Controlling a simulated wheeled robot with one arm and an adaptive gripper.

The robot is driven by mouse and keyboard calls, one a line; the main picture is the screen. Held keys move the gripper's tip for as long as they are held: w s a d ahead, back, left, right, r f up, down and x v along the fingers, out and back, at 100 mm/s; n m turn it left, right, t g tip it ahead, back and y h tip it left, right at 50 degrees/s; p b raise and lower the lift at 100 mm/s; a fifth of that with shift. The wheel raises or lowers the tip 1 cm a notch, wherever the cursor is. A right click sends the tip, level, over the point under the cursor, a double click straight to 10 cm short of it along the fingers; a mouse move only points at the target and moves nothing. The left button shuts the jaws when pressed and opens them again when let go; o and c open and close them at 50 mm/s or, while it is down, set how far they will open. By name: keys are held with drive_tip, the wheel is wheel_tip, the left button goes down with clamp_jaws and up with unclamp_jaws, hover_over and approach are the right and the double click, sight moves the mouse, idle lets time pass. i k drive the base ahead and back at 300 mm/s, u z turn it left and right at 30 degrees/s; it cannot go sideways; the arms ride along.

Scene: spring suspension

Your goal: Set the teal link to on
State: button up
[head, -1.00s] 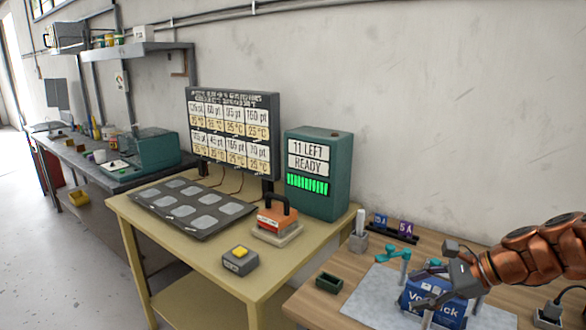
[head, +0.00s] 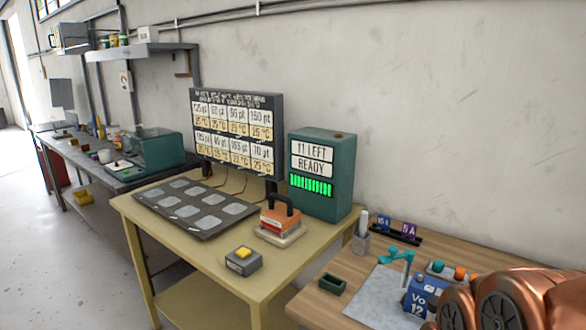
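A teal link-like piece (head: 396,256) shows in the head view at the lower right, on a thin grey upright beside a blue box (head: 419,298). I cannot tell its on or off position. The box bears partly hidden white lettering, "Vo" and "12". A teal knob (head: 437,267) and an orange knob (head: 461,273) sit behind the box on a grey part. My copper arm fills the lower right corner and covers the right of the box. My gripper is not visible in this view.
The wooden table (head: 322,303) holds a small dark green tray (head: 332,285), a grey holder (head: 361,243) and a dark rack with blue and purple "A" cards (head: 408,230).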

sight(409, 255)
drive_tip(key=u, duration=2.35)
drive_tip(key=k, duration=0.95)
drive_tip(key=z, duration=1.2)
drive_tip(key=i, duration=0.5)
drive_tip(key=z, duration=0.05)
